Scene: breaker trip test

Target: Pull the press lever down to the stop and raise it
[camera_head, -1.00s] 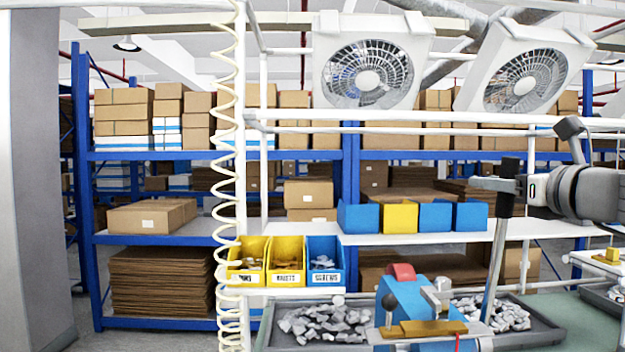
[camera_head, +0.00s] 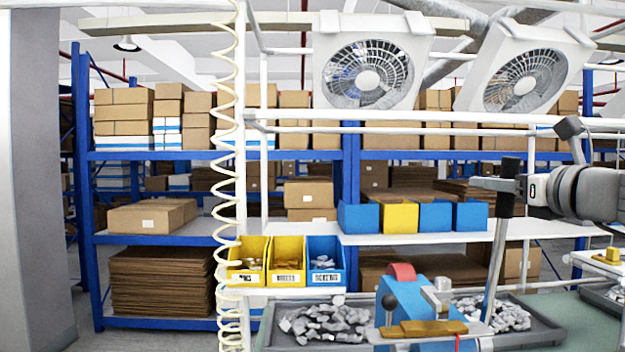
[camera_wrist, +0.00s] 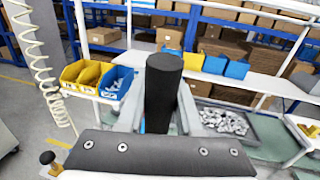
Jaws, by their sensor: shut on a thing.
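The press is a blue body (camera_head: 405,301) with a red part on top, standing at the front of the bench in the head view. Its lever is a grey rod (camera_head: 494,264) with a black grip (camera_head: 507,188), leaning slightly right and standing nearly upright. My gripper (camera_head: 498,185) comes in from the right and is shut around the black grip near its top. In the wrist view the black grip (camera_wrist: 163,92) stands between my two fingers, and it hides most of the press behind it.
Yellow and blue bins (camera_head: 287,262) stand at the left. A white frame rail (camera_head: 430,130) crosses above.

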